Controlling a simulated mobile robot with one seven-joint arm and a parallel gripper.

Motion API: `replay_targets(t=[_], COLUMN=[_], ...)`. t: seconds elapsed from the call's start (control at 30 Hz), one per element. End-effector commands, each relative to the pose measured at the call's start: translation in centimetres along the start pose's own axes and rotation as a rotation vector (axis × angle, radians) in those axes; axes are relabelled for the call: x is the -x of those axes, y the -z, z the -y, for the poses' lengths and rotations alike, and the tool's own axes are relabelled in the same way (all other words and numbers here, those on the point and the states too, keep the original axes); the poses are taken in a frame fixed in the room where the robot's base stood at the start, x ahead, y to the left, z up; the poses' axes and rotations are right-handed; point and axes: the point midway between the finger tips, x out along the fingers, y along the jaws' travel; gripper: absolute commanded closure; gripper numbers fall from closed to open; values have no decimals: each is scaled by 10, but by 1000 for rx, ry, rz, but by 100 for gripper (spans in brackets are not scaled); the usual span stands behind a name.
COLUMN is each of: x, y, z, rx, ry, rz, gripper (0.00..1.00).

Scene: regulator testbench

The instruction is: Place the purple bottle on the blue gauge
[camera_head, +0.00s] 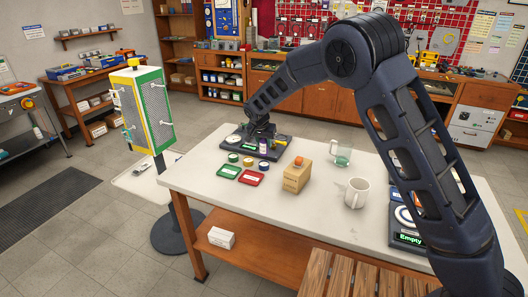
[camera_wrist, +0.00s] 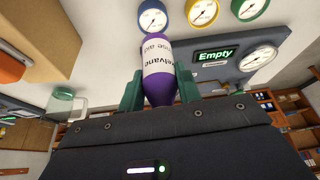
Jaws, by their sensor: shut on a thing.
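The purple bottle (camera_wrist: 160,65) with a white label is held between the green fingers of my gripper (camera_wrist: 160,90) in the wrist view. In the head view the bottle (camera_head: 263,145) is small and looks roughly upright below my gripper (camera_head: 262,134), over or by the dark panel. The blue gauge (camera_wrist: 152,17), round with a white dial, shows beside the bottle's far end in the wrist view. In the head view the blue gauge (camera_head: 263,166) lies on the table, nearer the camera than the bottle. The bottle appears apart from it.
A yellow gauge (camera_wrist: 202,12) and a green gauge (camera_wrist: 250,8) sit in a row with the blue one. The dark panel (camera_wrist: 225,68) reads "Empty".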

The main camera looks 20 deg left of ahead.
Motion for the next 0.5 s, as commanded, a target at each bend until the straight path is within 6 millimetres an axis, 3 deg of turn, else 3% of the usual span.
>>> replay_targets(t=[0.5], x=[-43], y=[-18], z=[0], rx=[1], ry=[-1], rz=[0], gripper=[91])
